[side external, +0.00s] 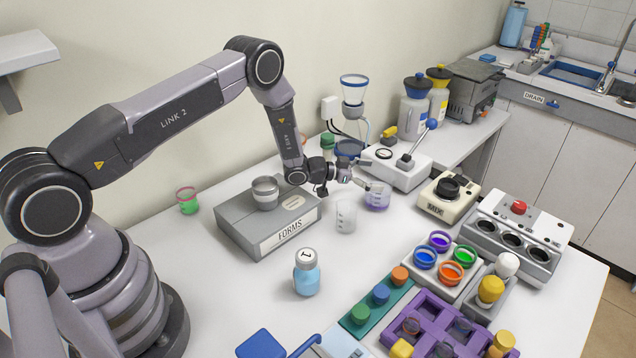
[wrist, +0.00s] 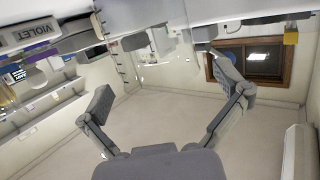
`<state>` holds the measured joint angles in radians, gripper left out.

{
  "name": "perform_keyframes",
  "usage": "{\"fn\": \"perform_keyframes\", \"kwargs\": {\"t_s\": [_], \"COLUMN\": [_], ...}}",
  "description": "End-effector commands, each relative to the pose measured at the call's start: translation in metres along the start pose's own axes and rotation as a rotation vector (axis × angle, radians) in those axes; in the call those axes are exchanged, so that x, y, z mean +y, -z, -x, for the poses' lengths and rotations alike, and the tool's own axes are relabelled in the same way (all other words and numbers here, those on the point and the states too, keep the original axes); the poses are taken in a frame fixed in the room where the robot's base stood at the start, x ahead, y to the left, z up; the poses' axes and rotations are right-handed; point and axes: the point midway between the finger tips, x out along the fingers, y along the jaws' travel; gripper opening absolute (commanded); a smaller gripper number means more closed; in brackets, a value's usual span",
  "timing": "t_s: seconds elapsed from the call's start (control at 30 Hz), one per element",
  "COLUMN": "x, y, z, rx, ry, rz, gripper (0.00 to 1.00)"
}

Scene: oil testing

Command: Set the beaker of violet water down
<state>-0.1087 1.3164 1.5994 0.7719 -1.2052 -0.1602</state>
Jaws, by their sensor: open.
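The beaker of violet water (side external: 377,196) stands upright on the white table, in the middle of the side view. My gripper (side external: 362,180) is just left of the beaker's rim, low over the table, with its fingers pointing toward it. From the side view I cannot tell whether a fingertip touches the beaker.
An empty clear beaker (side external: 345,216) stands close to the left. A grey FORMS box (side external: 245,225) with a metal bowl (side external: 265,192) is further left. A lever device (side external: 397,165) stands behind, and a mixer (side external: 447,198) to the right.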

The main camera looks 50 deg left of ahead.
Motion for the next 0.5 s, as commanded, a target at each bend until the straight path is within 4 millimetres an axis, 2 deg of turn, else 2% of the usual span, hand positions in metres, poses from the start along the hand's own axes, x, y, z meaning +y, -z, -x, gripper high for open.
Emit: {"fn": "perform_keyframes", "kwargs": {"t_s": [0.07,0.1,0.2,0.3,0.5], "x": [-0.001,-0.001,0.000,0.000,-0.001], "y": [0.000,0.015,0.035,0.052,0.072], "z": [0.020,0.018,0.022,0.025,0.029], "rx": [-0.001,0.004,0.003,0.003,-0.004], "ry": [0.004,0.002,0.001,0.000,0.007], "rz": [0.004,-0.003,-0.004,-0.002,-0.007], "gripper": [0.98,0.98,0.98,0.98,0.98]}}
